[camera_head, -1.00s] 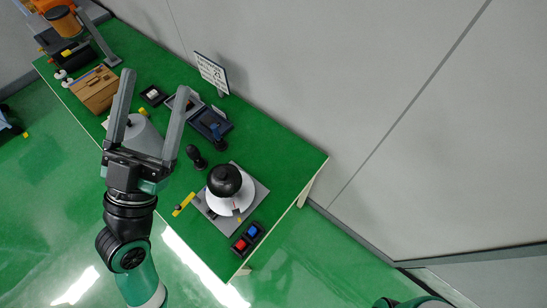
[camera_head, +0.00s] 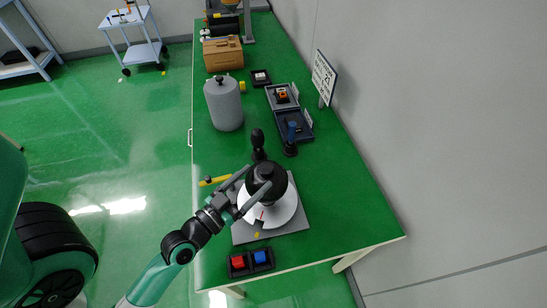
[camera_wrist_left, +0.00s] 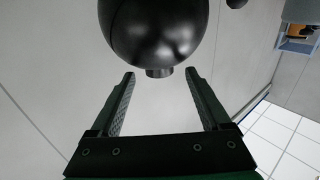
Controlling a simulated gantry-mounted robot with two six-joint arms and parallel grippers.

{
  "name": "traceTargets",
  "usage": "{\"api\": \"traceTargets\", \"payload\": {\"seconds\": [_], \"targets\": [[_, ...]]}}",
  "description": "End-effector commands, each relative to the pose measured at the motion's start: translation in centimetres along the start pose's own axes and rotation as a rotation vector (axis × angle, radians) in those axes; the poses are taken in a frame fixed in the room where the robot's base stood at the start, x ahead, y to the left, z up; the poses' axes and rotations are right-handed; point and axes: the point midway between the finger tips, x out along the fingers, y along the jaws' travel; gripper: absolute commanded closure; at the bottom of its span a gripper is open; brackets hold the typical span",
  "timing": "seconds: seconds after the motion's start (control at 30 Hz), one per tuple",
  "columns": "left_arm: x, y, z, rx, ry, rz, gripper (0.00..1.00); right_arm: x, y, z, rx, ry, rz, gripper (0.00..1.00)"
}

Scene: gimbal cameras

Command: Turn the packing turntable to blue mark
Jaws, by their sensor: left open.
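The turntable is a white disc (camera_head: 287,211) on a grey base plate (camera_head: 291,229) near the table's front end. A round black body (camera_head: 271,174) sits on the disc. A short red line shows on the disc's near side, and a small yellow mark lies on the plate. I cannot make out a blue mark on the turntable. My left gripper (camera_head: 258,177) is open at the black body's left side. In the left wrist view, the black body (camera_wrist_left: 153,28) is beyond the open fingertips (camera_wrist_left: 160,73), with no clear contact. My right gripper is not in view.
A box with red and blue buttons (camera_head: 250,262) sits at the front edge. A yellow-handled tool (camera_head: 215,180), black knobbed post (camera_head: 258,143), grey cylinder (camera_head: 224,104), trays (camera_head: 293,126) and cardboard box (camera_head: 223,54) stand farther back. Table right of the turntable is clear.

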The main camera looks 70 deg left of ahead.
Motion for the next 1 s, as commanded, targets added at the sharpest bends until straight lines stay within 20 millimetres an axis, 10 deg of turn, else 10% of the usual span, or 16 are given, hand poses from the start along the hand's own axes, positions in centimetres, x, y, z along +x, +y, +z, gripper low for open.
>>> {"api": "traceTargets", "payload": {"seconds": [0.3, 0.7, 1.0], "targets": [[6.6, 0.0, -0.1, 0.0, 0.003, 0.0, 0.19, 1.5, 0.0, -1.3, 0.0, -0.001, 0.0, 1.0], [7.9, 0.0, 0.0, -0.001, 0.0, 0.0, 0.19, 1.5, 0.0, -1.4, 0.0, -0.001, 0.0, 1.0], [7.8, 0.0, 0.0, -0.001, 0.0, -0.001, 0.73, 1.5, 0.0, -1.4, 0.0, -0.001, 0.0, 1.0]]}}
